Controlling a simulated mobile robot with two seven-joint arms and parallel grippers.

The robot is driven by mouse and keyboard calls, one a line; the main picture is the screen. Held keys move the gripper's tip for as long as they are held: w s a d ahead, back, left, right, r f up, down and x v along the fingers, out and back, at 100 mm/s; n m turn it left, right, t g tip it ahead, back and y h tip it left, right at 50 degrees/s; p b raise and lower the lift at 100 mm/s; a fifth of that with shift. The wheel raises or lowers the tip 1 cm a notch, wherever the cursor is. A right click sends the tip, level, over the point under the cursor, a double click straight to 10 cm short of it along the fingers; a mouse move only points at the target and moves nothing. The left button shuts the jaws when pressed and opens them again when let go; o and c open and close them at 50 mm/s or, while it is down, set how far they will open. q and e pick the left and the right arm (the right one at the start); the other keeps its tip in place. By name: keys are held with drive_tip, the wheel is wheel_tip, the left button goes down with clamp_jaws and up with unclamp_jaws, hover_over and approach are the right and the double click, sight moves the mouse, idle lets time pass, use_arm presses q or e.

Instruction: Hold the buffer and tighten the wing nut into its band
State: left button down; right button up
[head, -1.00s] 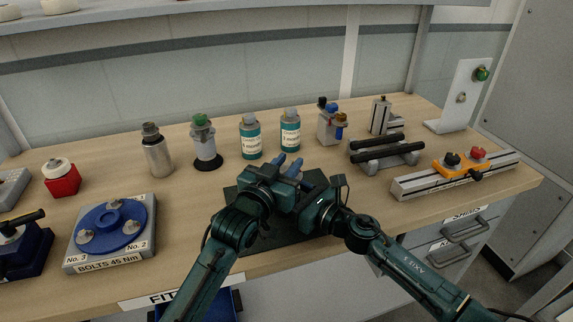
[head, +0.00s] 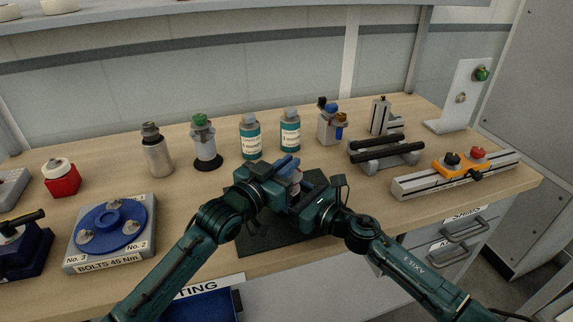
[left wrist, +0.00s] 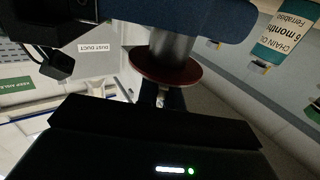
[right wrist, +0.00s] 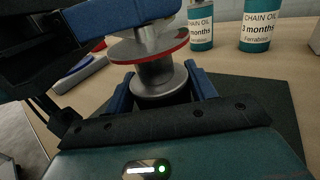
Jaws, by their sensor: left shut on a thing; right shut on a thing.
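The buffer (right wrist: 158,75) is a grey metal spool with a red-edged disc, standing roughly upright in the right wrist view. My right gripper (right wrist: 160,92) is shut around its lower body with both blue fingers. The buffer also shows in the left wrist view (left wrist: 172,50), with its dark red disc. A small pale piece beyond the disc, seemingly the wing nut (left wrist: 161,98), sits between the fingers of my left gripper (left wrist: 162,100), which is shut on it. Its shape is mostly hidden. In the head view, my left gripper (head: 287,165) and right gripper (head: 300,190) meet above the dark mat.
The dark mat (head: 258,238) lies below the grippers. Two teal chain oil bottles (head: 250,140) stand close behind. A black-barred stand (head: 385,150) and a grey rail (head: 420,185) are to the right. A blue bolt disc (head: 90,225) on a plate is at left.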

idle(0.3)
use_arm(q)
drive_tip(key=c, duration=1.5)
unclamp_jaws()
drive_tip(key=shift+c, duration=0.2)
drive_tip(key=shift+s+a, duration=0.1)
drive_tip(key=v, duration=1.1)
drive_tip(key=shift+s+a, duration=0.25)
drive_tip(key=shift+a, duration=0.05)
use_arm(e)
drive_tip(key=o, duration=1.7)
drive_tip(key=shift+c, duration=0.2)
